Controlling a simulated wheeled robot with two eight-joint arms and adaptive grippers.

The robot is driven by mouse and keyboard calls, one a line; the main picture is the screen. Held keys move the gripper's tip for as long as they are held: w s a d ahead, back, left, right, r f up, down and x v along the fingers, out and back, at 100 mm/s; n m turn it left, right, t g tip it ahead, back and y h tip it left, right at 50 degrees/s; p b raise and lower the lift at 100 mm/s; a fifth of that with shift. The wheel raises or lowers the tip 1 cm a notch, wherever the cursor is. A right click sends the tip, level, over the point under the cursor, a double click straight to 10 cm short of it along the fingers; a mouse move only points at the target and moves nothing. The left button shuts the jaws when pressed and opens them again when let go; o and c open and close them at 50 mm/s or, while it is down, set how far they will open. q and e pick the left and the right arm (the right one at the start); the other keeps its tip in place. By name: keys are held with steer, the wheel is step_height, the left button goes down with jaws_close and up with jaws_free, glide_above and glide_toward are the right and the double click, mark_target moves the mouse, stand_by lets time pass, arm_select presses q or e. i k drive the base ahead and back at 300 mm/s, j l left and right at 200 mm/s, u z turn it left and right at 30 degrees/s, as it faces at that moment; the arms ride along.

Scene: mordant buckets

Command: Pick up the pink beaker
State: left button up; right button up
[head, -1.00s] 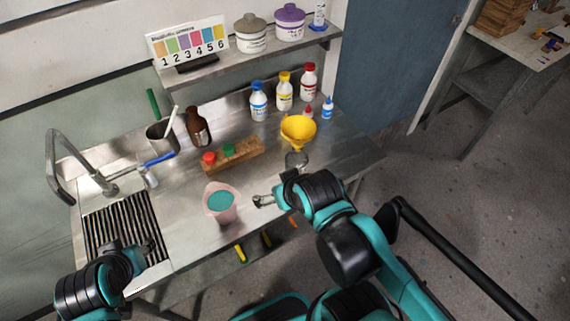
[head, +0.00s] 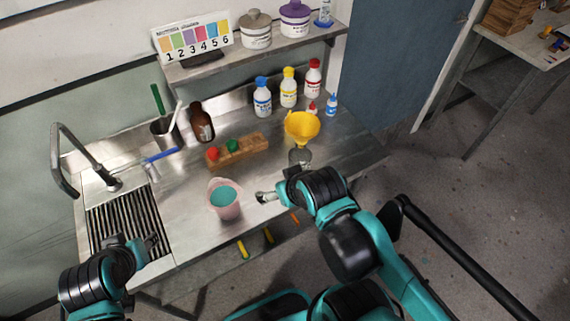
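The pink beaker (head: 225,209) stands upright near the front edge of the steel counter, with teal liquid inside. My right gripper (head: 262,197) is just to the right of the beaker, apart from it, its fingers pointing left toward it. The fingers are small in view and I cannot tell how far apart they are. My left gripper (head: 152,243) is at the lower left, over the front of the drain grille. Its two fingers look spread with nothing between them.
A yellow funnel (head: 302,126) sits over a glass jar (head: 300,157) behind my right gripper. A wooden rack (head: 239,151) with red and green stoppers lies behind the beaker. A brown bottle (head: 202,122), a steel cup (head: 166,134) and a faucet (head: 80,160) stand farther back and left.

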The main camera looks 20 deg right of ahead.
mark_target(222, 195)
steer(key=k+l+u, duration=0.15)
steer(key=k+u, duration=0.55)
steer(key=k+l, duration=0.05)
